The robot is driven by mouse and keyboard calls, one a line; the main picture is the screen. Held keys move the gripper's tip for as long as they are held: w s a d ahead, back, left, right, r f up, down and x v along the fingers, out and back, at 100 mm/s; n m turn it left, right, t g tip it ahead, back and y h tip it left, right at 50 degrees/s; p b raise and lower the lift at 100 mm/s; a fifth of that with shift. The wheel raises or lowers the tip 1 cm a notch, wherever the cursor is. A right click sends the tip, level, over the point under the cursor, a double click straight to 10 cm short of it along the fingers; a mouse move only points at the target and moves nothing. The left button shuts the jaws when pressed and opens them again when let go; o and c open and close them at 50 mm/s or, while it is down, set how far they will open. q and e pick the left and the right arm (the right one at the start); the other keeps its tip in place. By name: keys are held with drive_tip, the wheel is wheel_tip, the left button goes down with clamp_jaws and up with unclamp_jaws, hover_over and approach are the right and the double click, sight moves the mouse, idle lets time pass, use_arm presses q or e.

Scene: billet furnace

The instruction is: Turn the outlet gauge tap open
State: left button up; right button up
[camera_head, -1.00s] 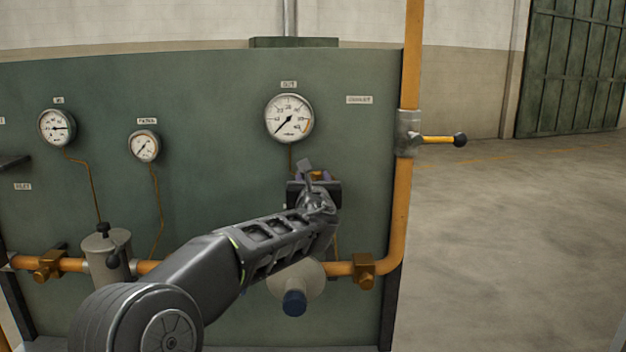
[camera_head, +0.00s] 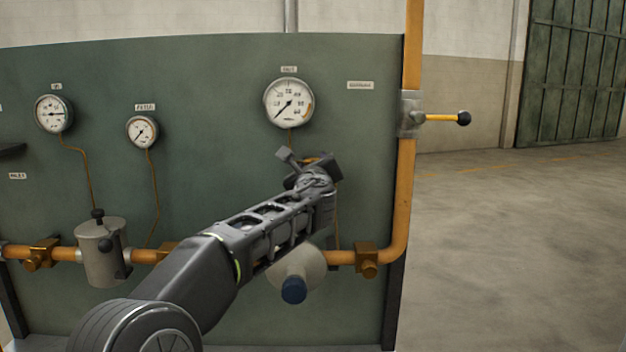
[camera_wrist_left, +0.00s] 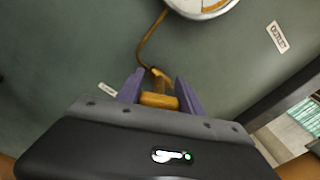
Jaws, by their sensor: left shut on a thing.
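The outlet gauge (camera_head: 289,103) is the right-hand dial on the green panel, with its needle pointing to the lower left. Below it, my left gripper (camera_head: 312,165) reaches up to the panel from the lower left, its body tilted. In the left wrist view, the purple fingers of my left gripper (camera_wrist_left: 158,95) are shut on the brass outlet gauge tap (camera_wrist_left: 159,101), one finger on each side. The tap sits on a thin copper tube (camera_wrist_left: 146,50) that leads up to the gauge. In the head view my gripper hides most of the tap. My right gripper is not in view.
An orange pipe (camera_head: 401,200) runs up the panel's right edge, with a yellow-handled valve (camera_head: 440,118) sticking out to the right. A pale regulator with a blue knob (camera_head: 294,289) sits below my wrist. A grey filter pot (camera_head: 101,252) is at left. Open floor lies to the right.

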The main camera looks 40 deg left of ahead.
use_arm(q)
drive_tip(key=n+b, duration=0.6)
drive_tip(key=shift+s+f+n, duration=0.1)
drive_tip(key=shift+f+n, duration=0.2)
drive_tip(key=shift+f, duration=0.05)
drive_tip(key=n+b, duration=0.2)
drive_tip(key=n, duration=0.1)
drive_tip(key=shift+a, duration=0.1)
drive_tip(key=shift+n+b, duration=1)
drive_tip(key=shift+n, duration=0.6)
drive_tip(key=o, duration=1.4)
drive_tip(key=shift+r, duration=0.1)
drive_tip(key=shift+s, duration=0.1)
